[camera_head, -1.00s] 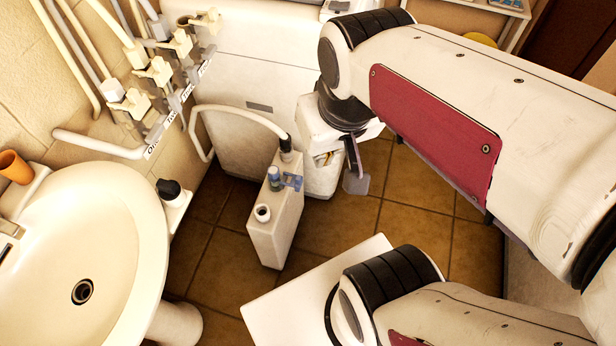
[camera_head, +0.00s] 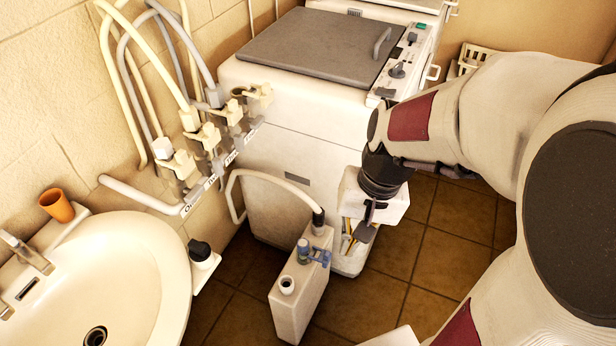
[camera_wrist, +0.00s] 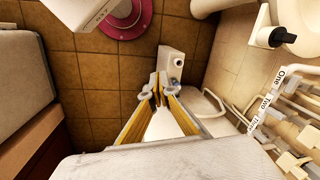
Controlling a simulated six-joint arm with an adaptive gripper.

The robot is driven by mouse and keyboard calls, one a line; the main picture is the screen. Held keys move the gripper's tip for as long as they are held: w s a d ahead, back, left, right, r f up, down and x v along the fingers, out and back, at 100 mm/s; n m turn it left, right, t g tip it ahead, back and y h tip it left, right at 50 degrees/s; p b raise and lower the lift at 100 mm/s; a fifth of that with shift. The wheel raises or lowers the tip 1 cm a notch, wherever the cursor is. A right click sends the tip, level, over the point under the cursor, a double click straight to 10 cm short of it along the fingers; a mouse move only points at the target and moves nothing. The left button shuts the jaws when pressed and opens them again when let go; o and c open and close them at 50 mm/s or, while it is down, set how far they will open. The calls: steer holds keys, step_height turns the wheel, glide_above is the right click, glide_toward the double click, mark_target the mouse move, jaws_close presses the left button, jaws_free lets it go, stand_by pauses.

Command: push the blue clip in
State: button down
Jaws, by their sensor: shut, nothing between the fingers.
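The blue clip (camera_head: 321,257) sits at the top of a slim white canister (camera_head: 302,305), beside a blue-grey cap (camera_head: 303,250). A hose enters the canister's top behind it. My gripper (camera_head: 358,237) is shut and empty, to the right of the clip and slightly higher in the head view, apart from it in the picture. In the wrist view my gripper (camera_wrist: 158,88) points toward the canister (camera_wrist: 170,62), whose round opening (camera_wrist: 178,62) shows beyond the fingers. I cannot make out the clip in the wrist view.
A white washing machine (camera_head: 300,150) with a grey lid stands behind the canister. Taps and hoses (camera_head: 208,135) line the wall. Tiled floor (camera_head: 415,250) lies open right of the canister.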

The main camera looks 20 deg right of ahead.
steer(key=w+d+f+m+t, duration=0.1)
steer(key=w+d+f+m, duration=0.3)
steer(key=f+m, duration=0.3)
steer(key=w+d+f+m+t, duration=0.1)
steer(key=w+d+f+m, duration=0.3)
steer(key=f, duration=1)
steer(key=w+d+f+m+y, duration=0.1)
steer(key=w+d+f+m, duration=0.4)
steer(key=f+m, duration=0.5)
steer(key=shift+d+f+m+t, duration=0.3)
steer(key=shift+d+m+t, duration=0.1)
steer(key=shift+d, duration=0.05)
steer(key=shift+w+a+f, duration=0.1)
steer(key=shift+f, duration=0.1)
steer(key=w+a+f, duration=0.5)
steer(key=f, duration=0.4)
steer(key=shift+w+a, duration=0.15)
steer(key=shift+w, duration=0.05)
stand_by(0.4)
